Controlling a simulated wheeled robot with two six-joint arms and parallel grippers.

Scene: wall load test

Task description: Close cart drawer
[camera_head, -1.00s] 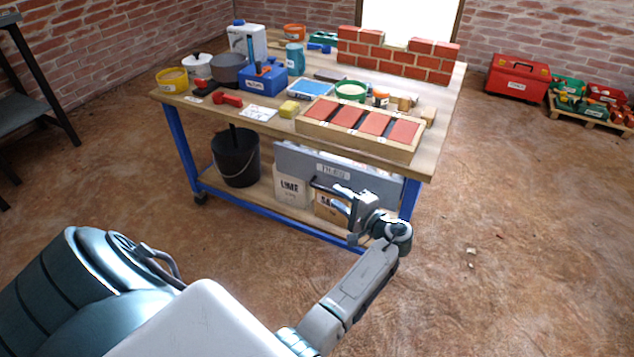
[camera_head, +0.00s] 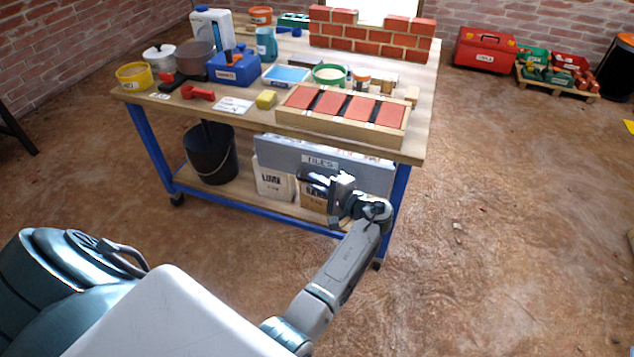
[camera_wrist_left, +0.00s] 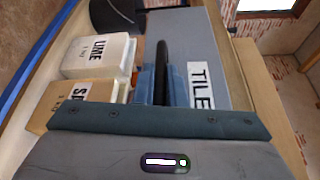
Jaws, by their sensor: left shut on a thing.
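The cart (camera_head: 228,121) has a wooden top and blue legs. Its grey drawer front (camera_head: 275,150) with a TILES label is under the top's front edge, and it also shows in the left wrist view (camera_wrist_left: 205,30). How far the drawer stands out is hard to tell. My left gripper (camera_head: 322,181) is at the drawer front, below the label. In the left wrist view, its fingers (camera_wrist_left: 160,85) are shut on the dark bar handle (camera_wrist_left: 162,55); the palm hides part of the grip. My right gripper is not in view.
A lime bag (camera_head: 272,180) and a second bag (camera_head: 312,198) stand on the lower shelf (camera_head: 235,199) beside a black bucket (camera_head: 208,155). The tile tray (camera_head: 340,125), a brick wall piece (camera_head: 365,42) and tools cover the top.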

